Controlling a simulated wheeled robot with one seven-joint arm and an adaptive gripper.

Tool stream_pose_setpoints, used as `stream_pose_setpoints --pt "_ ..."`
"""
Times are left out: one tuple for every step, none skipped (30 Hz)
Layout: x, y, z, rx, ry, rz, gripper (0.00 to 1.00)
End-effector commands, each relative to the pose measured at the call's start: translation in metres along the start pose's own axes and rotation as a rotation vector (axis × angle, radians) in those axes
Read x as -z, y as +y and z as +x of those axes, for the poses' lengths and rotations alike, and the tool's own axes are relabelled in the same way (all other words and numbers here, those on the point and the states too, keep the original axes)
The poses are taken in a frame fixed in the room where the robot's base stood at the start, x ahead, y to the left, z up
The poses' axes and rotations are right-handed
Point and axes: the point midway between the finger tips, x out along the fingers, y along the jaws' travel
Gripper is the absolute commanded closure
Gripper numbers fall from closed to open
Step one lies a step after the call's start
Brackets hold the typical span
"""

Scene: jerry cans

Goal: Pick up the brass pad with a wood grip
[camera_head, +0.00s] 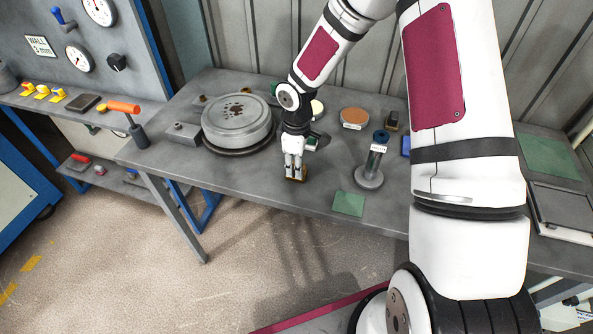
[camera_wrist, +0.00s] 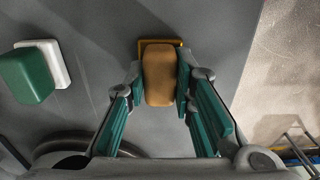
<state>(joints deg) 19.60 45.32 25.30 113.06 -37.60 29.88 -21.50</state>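The brass pad (camera_wrist: 161,42) shows in the wrist view as a thin yellow edge under its tan wood grip (camera_wrist: 159,75). My gripper (camera_wrist: 160,85) has its teal-padded fingers on both sides of the wood grip, very close to it. I cannot tell whether both fingers press on it. In the head view my gripper (camera_head: 294,177) points down at the table's front edge, with the pad (camera_head: 297,180) low between the fingertips and mostly hidden. The pad appears to be at table level.
A green block with a white base (camera_wrist: 30,74) lies left in the wrist view. On the table (camera_head: 240,171) are a large round grey weight (camera_head: 237,122), a post-handled stand (camera_head: 369,176), a copper disc (camera_head: 355,117) and a green mat (camera_head: 348,204). The front edge is close.

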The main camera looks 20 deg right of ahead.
Motion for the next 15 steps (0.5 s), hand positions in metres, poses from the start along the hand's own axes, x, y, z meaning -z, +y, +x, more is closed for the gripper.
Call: stream_pose_setpoints --pt "-0.0001 0.0000 0.0000 0.000 0.000 0.000 1.00" --pt "0.0000 0.0001 0.0000 0.000 0.000 0.000 1.00" --pt "0.0000 0.0001 0.0000 0.000 0.000 0.000 1.00" --pt "0.0000 0.0001 -0.0001 0.000 0.000 0.000 1.00" --pt "0.0000 0.0001 -0.0001 0.000 0.000 0.000 1.00" --pt "0.0000 0.0001 -0.0001 0.000 0.000 0.000 1.00" --pt "0.0000 0.0001 -0.0001 0.000 0.000 0.000 1.00" --pt "0.0000 0.0001 -0.0002 0.000 0.000 0.000 1.00" --pt "0.0000 0.0002 -0.0006 0.000 0.000 0.000 1.00" --pt "0.0001 0.0003 -0.0011 0.000 0.000 0.000 1.00" --pt "0.0001 0.0004 -0.0018 0.000 0.000 0.000 1.00" --pt "0.0001 0.0006 -0.0032 -0.001 0.001 0.001 1.00" --pt "0.0002 0.0008 -0.0046 -0.001 0.001 0.001 1.00" --pt "0.0002 0.0011 -0.0064 -0.001 0.001 0.001 1.00" --pt "0.0003 0.0014 -0.0093 -0.002 0.001 0.001 1.00"
